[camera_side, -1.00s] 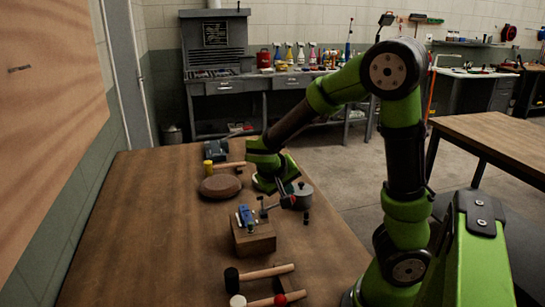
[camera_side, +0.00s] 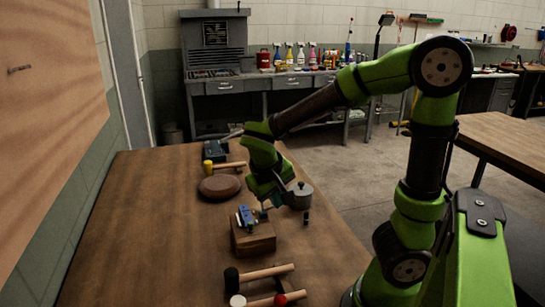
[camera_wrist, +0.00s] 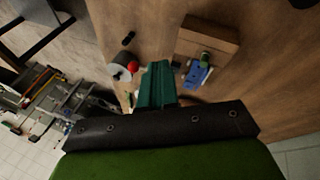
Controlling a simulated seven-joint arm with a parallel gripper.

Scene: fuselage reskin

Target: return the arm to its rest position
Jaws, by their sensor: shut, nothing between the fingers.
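My gripper (camera_side: 270,203) is over the right side of the wooden table (camera_side: 160,240), just behind a wooden block. In the wrist view my green fingers (camera_wrist: 157,84) are together with nothing between them. The side view partly hides the fingertips against the clutter. The wooden block (camera_side: 254,240) carries a small blue model (camera_side: 245,215). In the wrist view the block (camera_wrist: 205,40) and the blue model (camera_wrist: 198,74) lie right of my fingers, apart from them.
A grey pot (camera_side: 300,196) stands close right of my gripper, with a small black piece (camera_side: 306,216) nearby. A brown round disc (camera_side: 219,186) and a yellow-headed mallet (camera_side: 210,165) lie farther back. A black-headed mallet (camera_side: 262,273) lies in front. The left table side is clear.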

